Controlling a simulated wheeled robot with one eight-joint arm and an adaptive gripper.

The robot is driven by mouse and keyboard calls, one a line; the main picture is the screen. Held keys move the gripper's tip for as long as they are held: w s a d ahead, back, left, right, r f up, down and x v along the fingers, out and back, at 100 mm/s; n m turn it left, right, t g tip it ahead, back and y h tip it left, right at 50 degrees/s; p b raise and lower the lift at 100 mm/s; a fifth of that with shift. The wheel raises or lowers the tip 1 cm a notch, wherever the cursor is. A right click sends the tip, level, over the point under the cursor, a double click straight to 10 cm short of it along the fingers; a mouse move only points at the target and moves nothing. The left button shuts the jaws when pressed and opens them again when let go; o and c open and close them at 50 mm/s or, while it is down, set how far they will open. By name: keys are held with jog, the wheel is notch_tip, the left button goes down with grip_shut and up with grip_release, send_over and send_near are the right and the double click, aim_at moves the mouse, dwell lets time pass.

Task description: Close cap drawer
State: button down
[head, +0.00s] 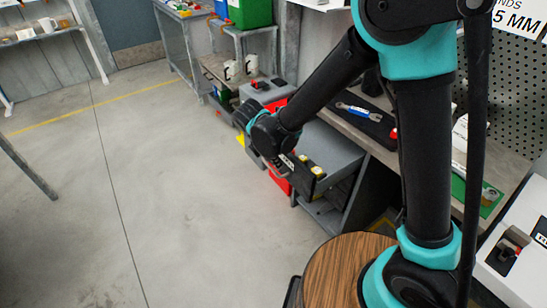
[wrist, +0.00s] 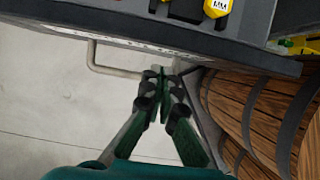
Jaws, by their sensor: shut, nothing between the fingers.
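The cap drawer (head: 305,178) is dark and stands pulled out from under the grey bench, with yellow caps (head: 317,171) in it. In the wrist view the drawer (wrist: 195,38) crosses the top, with yellow pieces (wrist: 216,8) inside and a bent grey bar handle (wrist: 110,70) on its front. My gripper (wrist: 161,72) is shut and empty, with its fingertips just below the drawer front at the right end of the handle. I cannot tell whether they touch it. In the head view my wrist hides the fingers.
A blue-handled tool (head: 358,111) lies on a dark mat on the bench. The concrete floor (head: 150,190) to the left is clear.

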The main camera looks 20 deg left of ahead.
jog(key=shift+x, duration=1.7)
send_over(329, 152)
jog(key=shift+s+a, duration=0.1)
jog(key=shift+s, duration=0.2)
jog(key=shift+w+r, duration=0.1)
